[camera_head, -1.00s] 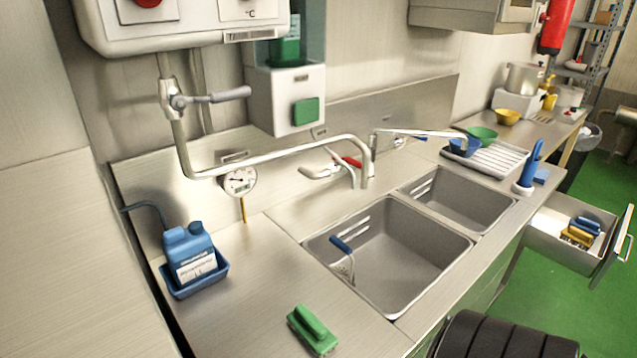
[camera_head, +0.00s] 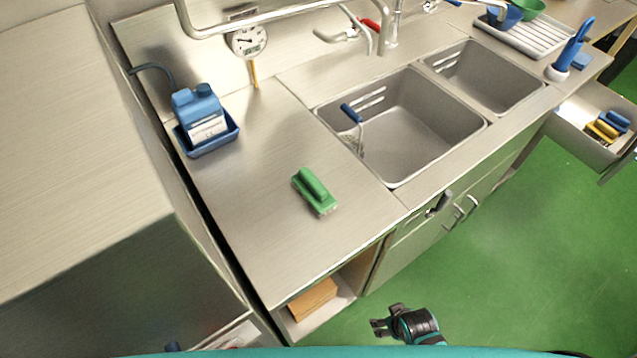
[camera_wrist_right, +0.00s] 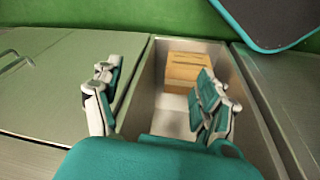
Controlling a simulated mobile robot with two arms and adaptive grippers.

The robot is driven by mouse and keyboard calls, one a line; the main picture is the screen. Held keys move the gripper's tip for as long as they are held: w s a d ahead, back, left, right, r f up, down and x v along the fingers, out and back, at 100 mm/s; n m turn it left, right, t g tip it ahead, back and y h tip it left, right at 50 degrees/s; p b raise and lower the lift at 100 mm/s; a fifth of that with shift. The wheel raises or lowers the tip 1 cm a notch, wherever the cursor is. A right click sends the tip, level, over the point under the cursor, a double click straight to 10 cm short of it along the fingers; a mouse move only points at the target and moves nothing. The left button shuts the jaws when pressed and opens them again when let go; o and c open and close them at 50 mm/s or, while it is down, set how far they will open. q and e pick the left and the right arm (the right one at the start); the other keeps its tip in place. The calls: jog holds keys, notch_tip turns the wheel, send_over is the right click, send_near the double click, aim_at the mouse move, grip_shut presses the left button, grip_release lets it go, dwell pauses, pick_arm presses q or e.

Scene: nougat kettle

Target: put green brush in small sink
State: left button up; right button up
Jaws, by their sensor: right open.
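The green brush (camera_head: 315,190) lies on the steel counter, left of the large sink, in the head view. The small sink (camera_head: 490,85) is the right one of the two basins, and its visible floor looks empty. My right gripper (camera_head: 380,324) is low at the bottom of the head view, in front of the counter and away from the brush. In the right wrist view it (camera_wrist_right: 157,100) is open with nothing between its fingers. The brush is not in the wrist view. My left gripper is not in view.
The large sink (camera_head: 435,125) holds a blue-handled tool (camera_head: 352,114). A blue bottle (camera_head: 200,115) stands in a blue tray at the counter's left. An open compartment with a wooden block (camera_head: 312,299) is below the counter. A drawer (camera_head: 575,122) stands open at right.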

jog(key=w+a+r+t+p, duration=0.15)
jog(key=w+r, duration=0.25)
jog(key=r, duration=1.2)
notch_tip(320, 180, up, 25)
jog(key=m+t+y, duration=0.5)
jog(key=m+y, duration=0.1)
jog(key=m, duration=2.7)
send_over(320, 186)
jog(key=s+d, duration=0.6)
jog(key=s, duration=0.3)
jog(key=p+x, duration=0.1)
jog(key=x, duration=0.4)
jog(key=p+x, duration=0.1)
jog(key=x, duration=0.5)
jog(key=shift+s+f+p, duration=0.2)
jog(key=shift+f+p, duration=0.1)
jog(key=shift+p, duration=0.1)
jog(key=shift+s+f+p+x, duration=0.1)
jog(key=shift+f+p+x, duration=0.1)
jog(key=shift+x, duration=0.7)
jog(key=shift+s+f+p+x, duration=0.1)
jog(key=shift+s+p+x, duration=0.1)
jog(key=shift+x, duration=0.65)
jog(key=shift+s+f+p+x, duration=0.1)
jog(key=shift+f+p+x, duration=0.1)
jog(key=shift+x, duration=0.7)
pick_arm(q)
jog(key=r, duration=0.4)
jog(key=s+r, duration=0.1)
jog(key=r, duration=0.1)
